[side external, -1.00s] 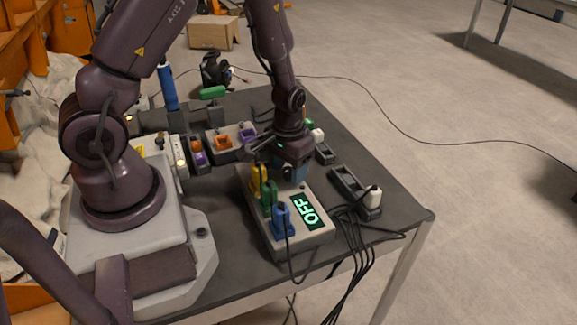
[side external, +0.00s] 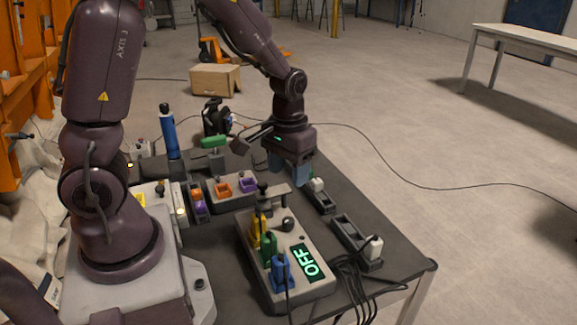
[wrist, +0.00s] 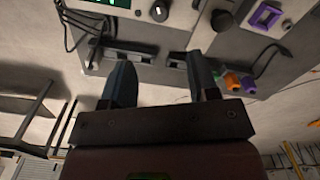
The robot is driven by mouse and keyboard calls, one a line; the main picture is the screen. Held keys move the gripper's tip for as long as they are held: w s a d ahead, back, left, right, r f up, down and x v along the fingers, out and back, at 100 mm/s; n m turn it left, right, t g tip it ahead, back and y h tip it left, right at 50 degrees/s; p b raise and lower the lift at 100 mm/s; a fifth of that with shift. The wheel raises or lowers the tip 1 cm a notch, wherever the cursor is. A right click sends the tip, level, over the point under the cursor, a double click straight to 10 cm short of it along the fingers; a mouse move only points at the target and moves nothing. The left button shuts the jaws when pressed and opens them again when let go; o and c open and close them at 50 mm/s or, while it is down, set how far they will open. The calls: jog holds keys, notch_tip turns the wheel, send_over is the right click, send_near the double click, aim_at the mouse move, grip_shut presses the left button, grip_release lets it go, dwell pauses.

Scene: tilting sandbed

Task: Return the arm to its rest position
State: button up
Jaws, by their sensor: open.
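My gripper (side external: 289,172) is above the far right part of the table in the side external view, with its blue-grey fingers pointing down. In the wrist view the two fingers of my gripper (wrist: 160,90) stand apart with nothing between them. The grey control box (side external: 315,240) is in front of and below my gripper; its green display (side external: 306,262) reads OFF. Yellow (side external: 257,229), green (side external: 268,247) and blue (side external: 281,268) plugs stand on the box. It is unclear whether the fingers are touching the black socket strip (side external: 322,200) behind them.
A second socket strip (side external: 350,235) with a white plug (side external: 373,247) lies near the right table edge. Orange (side external: 223,190) and purple (side external: 248,185) sockets sit on a grey block. A blue upright cylinder (side external: 169,135) stands at the back left. Black cables hang over the front edge.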

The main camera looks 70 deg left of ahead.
jog(key=shift+r, duration=0.25)
jog(key=s+d+r+m+t, duration=0.2)
jog(key=s+r, duration=0.3)
jog(key=r, duration=0.3)
jog(key=s+d+r+m+t, duration=0.2)
jog(key=s+d+r, duration=0.3)
jog(key=r, duration=0.3)
jog(key=shift+s+r+m+t, duration=0.2)
jog(key=shift+s+m+t, duration=0.1)
jog(key=shift+s+t, duration=0.4)
